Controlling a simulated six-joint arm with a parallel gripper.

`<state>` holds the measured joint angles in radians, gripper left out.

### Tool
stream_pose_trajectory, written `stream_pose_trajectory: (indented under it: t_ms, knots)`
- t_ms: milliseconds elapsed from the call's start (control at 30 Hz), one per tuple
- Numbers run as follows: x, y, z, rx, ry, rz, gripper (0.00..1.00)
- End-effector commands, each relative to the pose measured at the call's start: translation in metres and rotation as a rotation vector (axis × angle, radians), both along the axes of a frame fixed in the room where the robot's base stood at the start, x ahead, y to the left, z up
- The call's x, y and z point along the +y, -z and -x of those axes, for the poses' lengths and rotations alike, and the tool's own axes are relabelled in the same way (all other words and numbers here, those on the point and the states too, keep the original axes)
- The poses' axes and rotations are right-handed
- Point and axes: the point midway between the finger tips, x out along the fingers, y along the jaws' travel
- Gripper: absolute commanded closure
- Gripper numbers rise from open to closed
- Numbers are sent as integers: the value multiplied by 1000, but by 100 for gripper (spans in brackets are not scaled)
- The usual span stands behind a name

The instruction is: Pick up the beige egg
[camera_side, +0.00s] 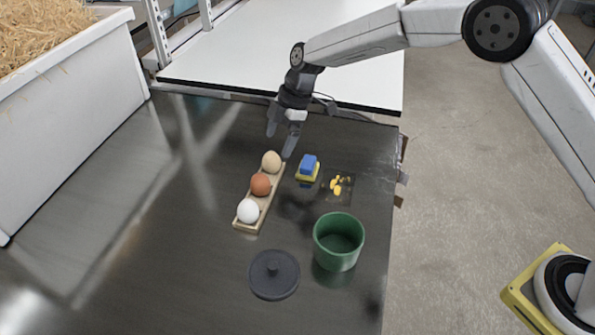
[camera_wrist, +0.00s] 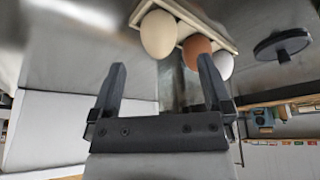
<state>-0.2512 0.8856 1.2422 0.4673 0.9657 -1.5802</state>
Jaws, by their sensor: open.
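The beige egg (camera_side: 271,162) sits at the far end of a wooden egg holder (camera_side: 266,208). A brown egg (camera_side: 261,184) is in the middle and a white egg (camera_side: 248,210) at the near end. My gripper (camera_side: 280,143) is open and empty, above and just beyond the beige egg. In the wrist view the beige egg (camera_wrist: 158,34) lies ahead of the open fingers of my gripper (camera_wrist: 160,72), not between them. The brown egg (camera_wrist: 197,48) shows near the right finger, and the white egg (camera_wrist: 223,65) is partly hidden behind it.
A blue and yellow block or sponge (camera_side: 308,167) and yellow bits (camera_side: 340,185) lie right of the holder. A green pot (camera_side: 338,243) and a dark lid (camera_side: 273,274) stand nearer. A white bin of straw (camera_side: 75,95) is at left. The table's left-middle is clear.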

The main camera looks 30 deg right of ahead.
Motion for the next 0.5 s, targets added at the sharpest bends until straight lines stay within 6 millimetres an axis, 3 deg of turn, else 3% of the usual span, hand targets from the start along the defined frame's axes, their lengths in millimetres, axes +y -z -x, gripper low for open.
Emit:
stream_pose_trajectory:
  t_ms: [267,500]
  knots:
    - [3,5,0,1,0,0,0]
    - [12,29,-1,2,0,0,0]
